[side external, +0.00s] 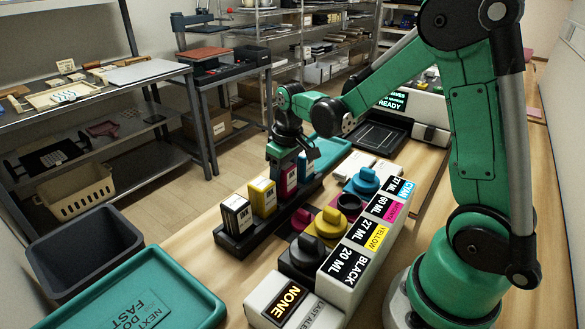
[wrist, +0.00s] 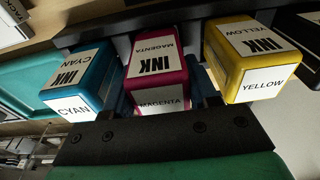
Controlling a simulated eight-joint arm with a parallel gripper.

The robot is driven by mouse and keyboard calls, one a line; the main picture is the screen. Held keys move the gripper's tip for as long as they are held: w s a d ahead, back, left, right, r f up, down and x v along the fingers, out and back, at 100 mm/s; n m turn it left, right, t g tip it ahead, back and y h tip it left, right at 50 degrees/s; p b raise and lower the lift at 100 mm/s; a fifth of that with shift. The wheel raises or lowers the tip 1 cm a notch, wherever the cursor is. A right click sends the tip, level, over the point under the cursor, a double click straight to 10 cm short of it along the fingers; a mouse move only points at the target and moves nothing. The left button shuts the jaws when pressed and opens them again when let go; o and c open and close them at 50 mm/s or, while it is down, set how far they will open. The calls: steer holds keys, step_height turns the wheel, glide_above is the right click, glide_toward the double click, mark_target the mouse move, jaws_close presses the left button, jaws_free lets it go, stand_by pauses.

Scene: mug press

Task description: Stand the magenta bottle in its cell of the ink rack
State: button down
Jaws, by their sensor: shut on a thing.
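The magenta bottle (side external: 288,182) stands in the row of the black ink rack (side external: 238,246), between the yellow bottle (side external: 262,196) and the cyan bottle (side external: 306,166). My gripper (side external: 287,158) is above it, pointing down, shut on it. In the wrist view the magenta bottle (wrist: 158,70) sits between the cyan bottle (wrist: 82,78) and the yellow bottle (wrist: 245,58), and the blue fingers of my gripper (wrist: 162,100) show at its sides. It looks upright in line with its neighbours. Its base is hidden, so I cannot tell whether it rests on the cell floor.
A black bottle (side external: 236,214) fills the near end of the rack. To the right is a row of ink tanks; the magenta tank's filler (side external: 349,203) looks open, and a magenta cap (side external: 302,217) lies beside it. A green tray (side external: 150,290) stands at the front left.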

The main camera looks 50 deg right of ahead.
steer(key=shift+c, duration=1.2)
jaws_free()
steer(key=shift+f, duration=0.15)
